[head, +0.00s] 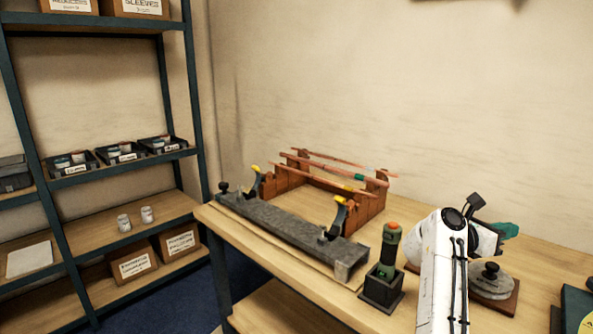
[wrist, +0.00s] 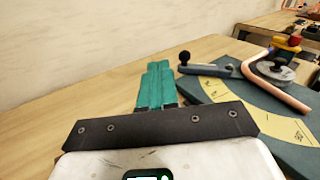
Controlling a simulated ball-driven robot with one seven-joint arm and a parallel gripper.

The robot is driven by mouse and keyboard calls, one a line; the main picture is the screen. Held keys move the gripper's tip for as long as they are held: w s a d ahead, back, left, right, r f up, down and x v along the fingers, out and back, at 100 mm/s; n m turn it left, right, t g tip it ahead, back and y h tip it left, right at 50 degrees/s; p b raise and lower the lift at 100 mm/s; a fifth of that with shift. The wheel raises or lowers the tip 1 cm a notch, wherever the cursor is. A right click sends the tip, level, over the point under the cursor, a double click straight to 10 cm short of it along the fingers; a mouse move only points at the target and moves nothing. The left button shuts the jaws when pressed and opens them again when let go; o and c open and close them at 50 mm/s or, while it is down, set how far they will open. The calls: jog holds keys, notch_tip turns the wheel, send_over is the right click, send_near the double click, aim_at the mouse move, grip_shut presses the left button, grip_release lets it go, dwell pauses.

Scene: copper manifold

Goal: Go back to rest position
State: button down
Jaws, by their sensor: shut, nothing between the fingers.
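My gripper (head: 507,229) is at the right of the head view, above the workbench (head: 281,293). Its teal fingers point to the right there and are partly hidden by my white arm. In the wrist view the teal fingers of my gripper (wrist: 156,85) lie side by side, pressed together, with nothing between them. They hang over bare wooden bench top, apart from the objects around.
A grey clamp fixture (head: 290,230) and a brown rack (head: 283,180) with copper rods stand on the bench, left of my arm. A black holder (head: 381,287) stands closer. In the wrist view, a bending plate (wrist: 262,118) with a copper tube (wrist: 284,89) lies right.

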jog(key=a+r+n+t+y, duration=0.1)
jog(key=a+n+t+y, duration=0.25)
jog(key=n+t, duration=0.8)
jog(key=a+r+n+t+y, duration=0.1)
jog(key=a+n+t+y, duration=0.2)
jog(key=a+n+t, duration=0.75)
jog(key=s+a+f+n+g+y, duration=0.3)
jog(key=f+n+y, duration=0.35)
jog(key=n, duration=0.35)
jog(key=s+a+f+n+g+y, duration=0.25)
jog(key=f+n+y, duration=0.35)
jog(key=n, duration=0.4)
jog(key=s+a+f+n+g, duration=0.3)
jog(key=s+f+n+g, duration=0.45)
jog(key=s+f, duration=0.7)
jog(key=s+d+f+g, duration=0.1)
jog(key=s+f+g, duration=0.2)
jog(key=s, duration=0.5)
jog(key=s+f+g+h+b, duration=0.1)
jog(key=s+f+g, duration=0.2)
jog(key=s, duration=0.6)
jog(key=s+d+f+g, duration=0.1)
jog(key=s+f+g, duration=0.2)
jog(key=s, duration=0.6)
jog(key=shift+d+f+n+g+h, duration=0.3)
jog(key=shift+f+n+g, duration=0.05)
jog(key=shift+g, duration=0.55)
